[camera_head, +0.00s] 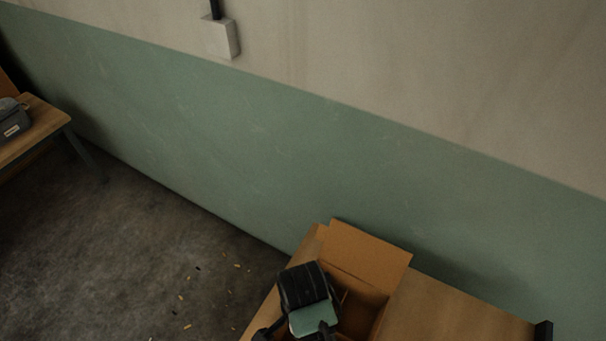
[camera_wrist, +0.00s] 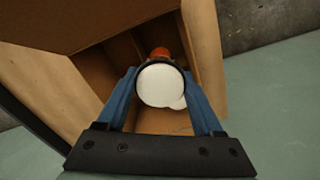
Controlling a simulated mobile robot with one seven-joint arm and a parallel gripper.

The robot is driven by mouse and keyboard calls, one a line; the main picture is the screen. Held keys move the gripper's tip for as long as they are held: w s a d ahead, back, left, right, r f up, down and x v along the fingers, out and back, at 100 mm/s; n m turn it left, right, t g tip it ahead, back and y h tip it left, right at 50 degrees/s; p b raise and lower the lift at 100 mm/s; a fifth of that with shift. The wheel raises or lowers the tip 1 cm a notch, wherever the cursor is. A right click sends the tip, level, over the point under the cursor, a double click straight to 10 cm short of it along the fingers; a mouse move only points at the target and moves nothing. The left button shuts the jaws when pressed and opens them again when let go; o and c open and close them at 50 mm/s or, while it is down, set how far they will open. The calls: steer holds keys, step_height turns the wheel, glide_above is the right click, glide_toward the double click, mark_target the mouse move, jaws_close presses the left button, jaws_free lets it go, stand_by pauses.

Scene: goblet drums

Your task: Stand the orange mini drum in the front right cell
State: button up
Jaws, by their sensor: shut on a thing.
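In the wrist view my gripper (camera_wrist: 160,76) has its two blue fingers closed on the sides of a small drum, the orange mini drum (camera_wrist: 159,52). Its round white head with a dark rim faces the camera, and a bit of orange body shows beyond it. The drum is over the open cardboard box (camera_wrist: 96,32), whose dividers and cells show around it. How deep the drum sits, and whether it touches the box floor, I cannot tell. In the head view the box (camera_head: 368,256) is partly covered by my arm, and the drum is hidden.
The box stands on a wooden table (camera_head: 450,312) near a green and beige wall. A small pale shape (camera_wrist: 179,103) shows just below the drum head. Small bits lie on the dark floor. Another bench (camera_head: 42,122) with a grey case (camera_head: 14,122) stands at far left.

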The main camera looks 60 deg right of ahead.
steer(key=shift+w+f, duration=0.1)
steer(key=shift+f, duration=0.5)
step_height(320, 180, down, 5)
steer(key=shift+r, duration=0.15)
steer(key=shift+f, duration=2.55)
steer(key=shift+f, duration=0.1)
steer(key=o, duration=1.1)
